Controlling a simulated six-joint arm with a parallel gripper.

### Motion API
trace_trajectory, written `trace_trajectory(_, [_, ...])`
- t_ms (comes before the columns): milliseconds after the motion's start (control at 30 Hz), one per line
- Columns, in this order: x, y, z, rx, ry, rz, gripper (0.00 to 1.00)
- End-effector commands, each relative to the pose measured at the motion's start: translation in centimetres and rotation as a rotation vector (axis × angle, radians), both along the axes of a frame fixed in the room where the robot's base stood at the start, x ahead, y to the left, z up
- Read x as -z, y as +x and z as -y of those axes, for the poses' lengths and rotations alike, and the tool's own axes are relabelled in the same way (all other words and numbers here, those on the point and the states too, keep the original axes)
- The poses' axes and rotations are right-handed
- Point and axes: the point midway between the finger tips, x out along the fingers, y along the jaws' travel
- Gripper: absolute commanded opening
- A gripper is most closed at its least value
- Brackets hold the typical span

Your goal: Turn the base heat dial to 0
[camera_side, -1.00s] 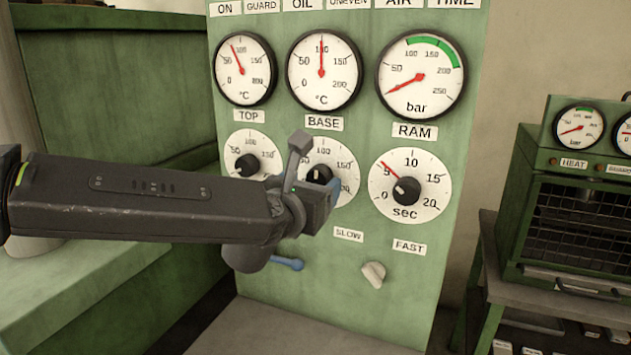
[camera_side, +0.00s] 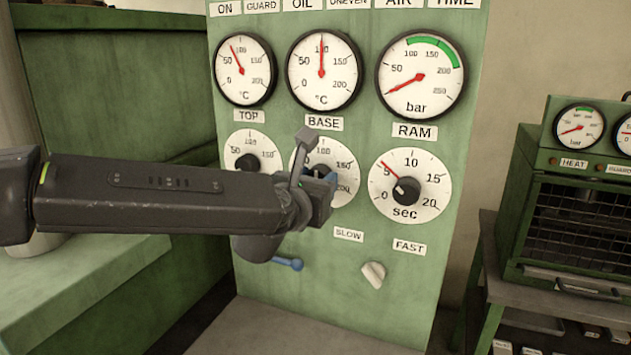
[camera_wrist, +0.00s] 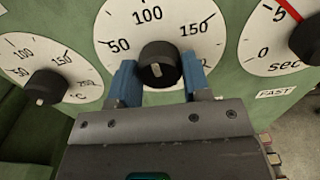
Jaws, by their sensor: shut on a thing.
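The base heat dial (camera_side: 343,165) is a white round face under the BASE label, with a black knob in its middle. In the side view my gripper hides most of the knob and the lower left of the face. In the wrist view the black knob (camera_wrist: 160,65) sits between the two blue fingers of my gripper (camera_wrist: 158,80), below the 100 and between 50 and 150. A pale mark shows on its front. My gripper is shut on the knob. The 0 mark is hidden, and I cannot read the setting.
The TOP dial (camera_side: 266,148) is close on the left and the RAM dial (camera_side: 425,170) on the right. Below are a blue-ended lever (camera_side: 288,263) and a pale SLOW/FAST knob (camera_side: 374,274). Gauges line the panel above. A green oven (camera_side: 580,200) stands at the right.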

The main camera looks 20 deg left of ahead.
Motion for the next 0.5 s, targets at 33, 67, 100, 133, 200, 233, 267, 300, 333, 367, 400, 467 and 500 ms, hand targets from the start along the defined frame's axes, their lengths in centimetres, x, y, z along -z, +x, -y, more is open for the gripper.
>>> trace_trajectory(33, [0.0, -0.01, -0.01, 0.0, 0.0, 0.0, 0.2])
trace_trajectory(67, [-0.01, -0.01, -0.01, 0.0, 0.0, 0.0, 0.2])
trace_trajectory(100, [-0.01, -0.01, -0.01, 0.0, -0.001, 0.0, 0.2])
trace_trajectory(133, [-0.01, -0.01, -0.01, 0.0, -0.002, 0.0, 0.2])
trace_trajectory(200, [-0.01, -0.01, -0.01, 0.0, -0.009, 0.0, 0.2])
trace_trajectory(233, [-0.01, -0.01, -0.01, 0.0, -0.014, 0.0, 0.2])
trace_trajectory(267, [-0.01, -0.01, -0.01, 0.0, -0.02, 0.0, 0.2])
trace_trajectory(300, [-0.01, -0.01, -0.01, 0.0, -0.03, 0.0, 0.2])
trace_trajectory(333, [-0.01, 0.0, 0.0, 0.0, -0.039, 0.001, 0.2])
trace_trajectory(367, [-0.01, 0.0, 0.0, 0.0, -0.051, 0.001, 0.2])
trace_trajectory(400, [-0.02, 0.0, 0.0, 0.0, -0.068, 0.001, 0.2])
trace_trajectory(467, [-0.03, 0.01, 0.01, 0.0, -0.1, 0.002, 0.2])
trace_trajectory(500, [-0.03, 0.02, 0.01, 0.0, -0.126, 0.002, 0.2])
